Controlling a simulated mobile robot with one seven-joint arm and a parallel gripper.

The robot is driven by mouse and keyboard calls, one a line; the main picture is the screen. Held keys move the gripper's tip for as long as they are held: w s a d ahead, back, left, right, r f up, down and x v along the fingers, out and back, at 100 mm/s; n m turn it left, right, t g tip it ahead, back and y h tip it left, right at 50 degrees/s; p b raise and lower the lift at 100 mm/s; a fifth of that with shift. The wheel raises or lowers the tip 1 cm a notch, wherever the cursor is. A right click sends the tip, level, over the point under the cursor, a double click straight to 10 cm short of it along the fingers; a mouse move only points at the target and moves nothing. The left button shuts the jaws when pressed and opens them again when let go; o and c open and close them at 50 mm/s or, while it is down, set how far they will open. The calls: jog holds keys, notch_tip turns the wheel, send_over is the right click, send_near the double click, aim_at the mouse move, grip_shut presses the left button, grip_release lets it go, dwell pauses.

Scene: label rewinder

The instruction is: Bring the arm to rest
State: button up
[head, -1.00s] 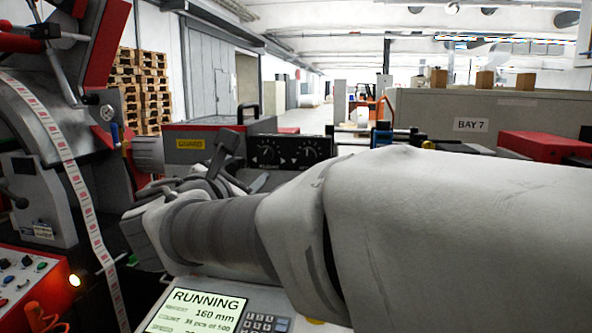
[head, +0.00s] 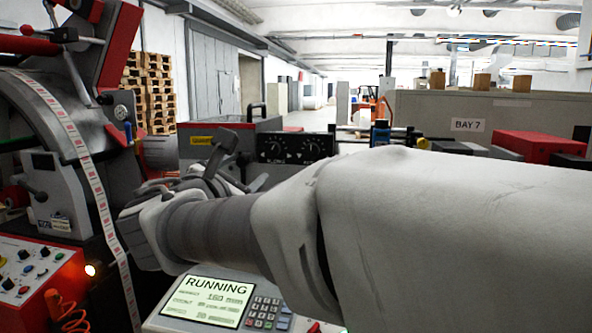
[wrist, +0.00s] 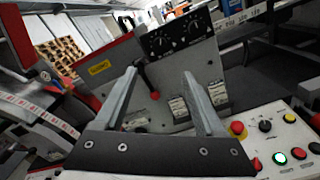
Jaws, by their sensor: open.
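My gripper shows in the wrist view (wrist: 165,100) with its two grey fingers apart and nothing between them. Beyond the fingers is the machine's grey panel with a red-tipped lever (wrist: 154,94); I cannot tell the exact distance, but no contact shows. In the head view my white and grey arm reaches from the right toward the middle left, in front of the label rewinder (head: 65,110). The fingertips are hard to make out there. The display (head: 207,300) below my arm reads RUNNING.
A red control box (head: 35,275) with knobs stands at lower left. A printed label strip (head: 82,150) runs down the machine. The dial panel (head: 296,147) is behind my arm. A grey cabinet marked BAY 7 (head: 440,105) and a red box (head: 535,146) stand at right.

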jog(key=shift+s, duration=0.15)
jog(key=s+d+f+m+g+h+p, duration=0.25)
jog(key=s+d+m+g, duration=0.35)
jog(key=d, duration=0.6)
jog(key=s+d+f+m+g+h+p, duration=0.1)
jog(key=s+d+f+m+g+p, duration=0.25)
jog(key=d+m, duration=0.65)
jog(key=s+d+f+m+g+y+p, duration=0.1)
jog(key=s+f+m+y+p, duration=0.1)
jog(key=s+m, duration=0.4)
jog(key=s+d+f+m+g+y+p, duration=0.1)
jog(key=s+f+m+y+p, duration=0.1)
jog(key=s+f+m+y, duration=0.2)
jog(key=shift+s+d+f+m+g, duration=0.3)
jog(key=shift+s+m, duration=0.8)
jog(key=shift+s, duration=0.9)
